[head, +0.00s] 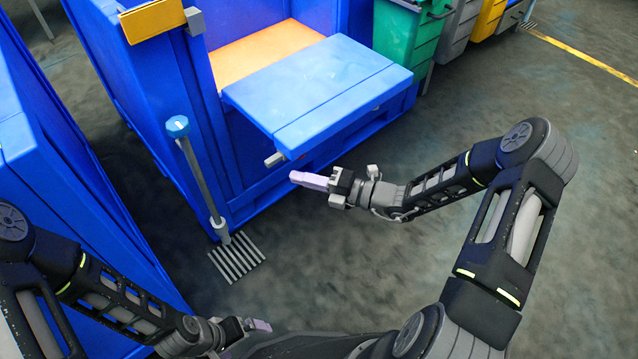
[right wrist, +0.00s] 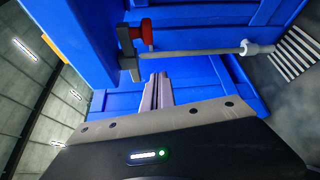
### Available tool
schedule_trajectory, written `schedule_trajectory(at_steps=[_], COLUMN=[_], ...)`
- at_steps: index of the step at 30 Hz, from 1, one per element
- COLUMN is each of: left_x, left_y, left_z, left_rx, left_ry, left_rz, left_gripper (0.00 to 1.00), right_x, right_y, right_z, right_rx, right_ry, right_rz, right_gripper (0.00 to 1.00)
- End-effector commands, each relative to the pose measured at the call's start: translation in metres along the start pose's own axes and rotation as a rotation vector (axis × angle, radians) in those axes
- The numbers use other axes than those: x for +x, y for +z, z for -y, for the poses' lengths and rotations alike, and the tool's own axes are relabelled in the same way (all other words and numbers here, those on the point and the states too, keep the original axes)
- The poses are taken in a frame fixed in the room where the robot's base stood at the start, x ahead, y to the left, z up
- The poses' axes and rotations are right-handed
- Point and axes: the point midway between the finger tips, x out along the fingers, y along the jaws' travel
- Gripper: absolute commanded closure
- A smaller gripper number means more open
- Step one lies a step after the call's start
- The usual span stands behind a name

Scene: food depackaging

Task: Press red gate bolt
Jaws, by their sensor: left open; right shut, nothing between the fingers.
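The red gate bolt (right wrist: 140,32) shows in the right wrist view as a red knob beside a grey metal bracket (right wrist: 127,48). It sits near the edge of the blue gate (head: 320,95), which juts out from the blue container in the head view. The bolt is mostly hidden under the gate there. My right gripper (head: 293,177) is shut and empty, just below and in front of the gate's near edge. In the right wrist view its fingertips (right wrist: 158,77) are below the bolt, apart from it. My left gripper (head: 264,325) is open, low at the bottom, away from the gate.
A grey post with a blue knob (head: 178,126) stands left of the gate, by a striped floor grate (head: 237,259). Another blue container (head: 70,180) is at the left. A green bin (head: 408,45) stands behind. The floor at right is clear.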

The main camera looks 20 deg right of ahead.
Motion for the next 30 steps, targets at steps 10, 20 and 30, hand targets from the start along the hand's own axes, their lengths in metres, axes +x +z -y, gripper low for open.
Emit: schedule_trajectory(at_steps=[10, 20, 30], left_x=[0.014, 0.015, 0.013], left_y=[-0.005, -0.006, -0.005], left_z=[0.009, 0.01, 0.009], left_rx=[-0.007, -0.008, -0.007], left_ry=[-0.005, -0.006, -0.006], left_rz=[-0.011, -0.013, -0.012], left_gripper=[0.0, 0.0, 0.0], right_x=[0.022, 0.018, 0.01], right_y=[0.027, 0.038, 0.055], right_z=[0.002, 0.0, 0.003], right_rx=[-0.002, 0.001, -0.002], right_ry=[-0.002, 0.0, 0.0], right_rz=[0.002, 0.0, 0.005], right_gripper=[1.0, 1.0, 1.0])
